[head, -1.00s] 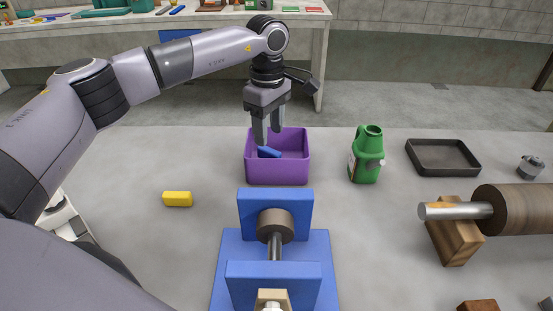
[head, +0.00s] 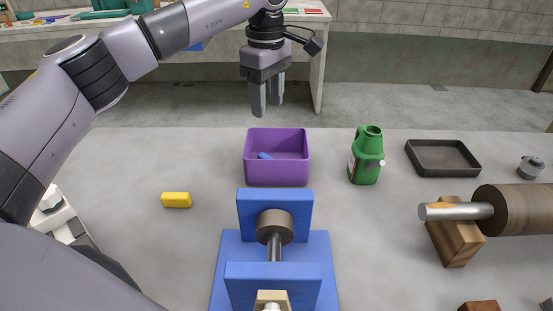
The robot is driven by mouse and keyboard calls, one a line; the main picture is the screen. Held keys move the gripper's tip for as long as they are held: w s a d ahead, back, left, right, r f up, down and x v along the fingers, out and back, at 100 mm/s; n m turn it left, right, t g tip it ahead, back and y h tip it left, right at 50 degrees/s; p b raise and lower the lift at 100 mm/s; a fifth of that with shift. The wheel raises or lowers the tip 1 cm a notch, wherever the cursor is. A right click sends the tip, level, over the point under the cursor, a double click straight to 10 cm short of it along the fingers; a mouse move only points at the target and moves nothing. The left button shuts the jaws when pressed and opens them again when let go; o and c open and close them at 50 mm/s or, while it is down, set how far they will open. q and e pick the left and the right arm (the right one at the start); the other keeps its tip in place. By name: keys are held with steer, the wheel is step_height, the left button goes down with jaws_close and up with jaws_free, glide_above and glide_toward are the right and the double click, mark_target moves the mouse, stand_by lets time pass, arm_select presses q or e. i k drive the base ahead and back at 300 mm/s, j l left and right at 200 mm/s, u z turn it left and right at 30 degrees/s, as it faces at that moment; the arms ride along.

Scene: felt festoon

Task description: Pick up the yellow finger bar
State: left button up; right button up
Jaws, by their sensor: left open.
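The yellow finger bar (head: 176,200) lies flat on the grey table, left of the blue fixture and in front of my left arm. My left gripper (head: 266,110) points down, open and empty, above and slightly behind the purple bin (head: 277,172). It is up and to the right of the yellow bar, well apart from it. A blue bar (head: 266,156) lies inside the purple bin, partly hidden by the bin's front wall. My right gripper is not in view.
A blue fixture (head: 313,262) with a metal shaft stands at front centre. A green jug (head: 367,155) and a dark tray (head: 443,157) stand right of the bin. A wooden roller (head: 515,210) is at the right. The table around the yellow bar is clear.

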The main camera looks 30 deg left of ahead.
mark_target(179, 199)
steer(key=k, duration=1.5)
